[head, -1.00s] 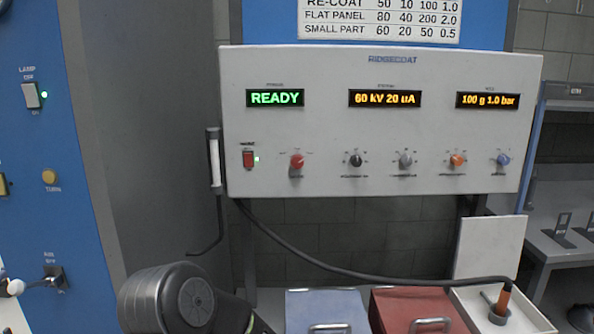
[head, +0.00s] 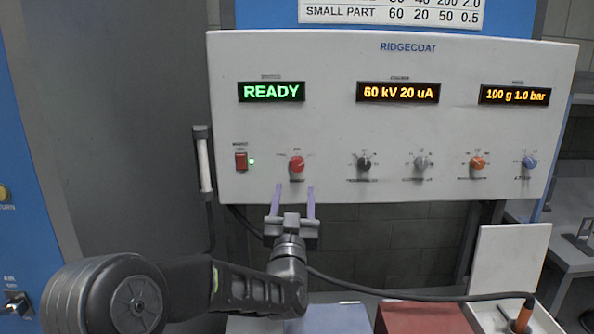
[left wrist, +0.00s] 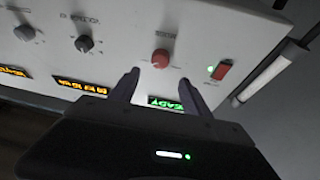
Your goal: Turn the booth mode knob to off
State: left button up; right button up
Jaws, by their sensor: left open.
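The red mode knob (head: 297,164) is on the lower left of the white RIDGECOAT control panel (head: 330,120), just right of the red rocker switch (head: 241,161). Its small labels are too blurred to read. My left gripper (head: 295,188) is open and empty, with its two fingers pointing up just below the knob in the head view. In the left wrist view the red knob (left wrist: 161,58) lies beyond and between the open fingertips (left wrist: 160,80), apart from them. My right gripper is not in view.
Black (head: 364,162), grey (head: 421,162), orange (head: 477,162) and blue (head: 529,161) knobs line the panel to the right. A white tube (head: 205,165) hangs at the panel's left edge. A black hose (head: 400,294) runs below. Blue and red lids lie beneath.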

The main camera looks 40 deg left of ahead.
aim_at(297, 166)
pick_arm(q)
jog(key=p+x, duration=0.3)
jog(key=x, duration=0.5)
jog(key=shift+f, duration=0.25)
jog(key=shift+c, duration=0.5)
grip_shut()
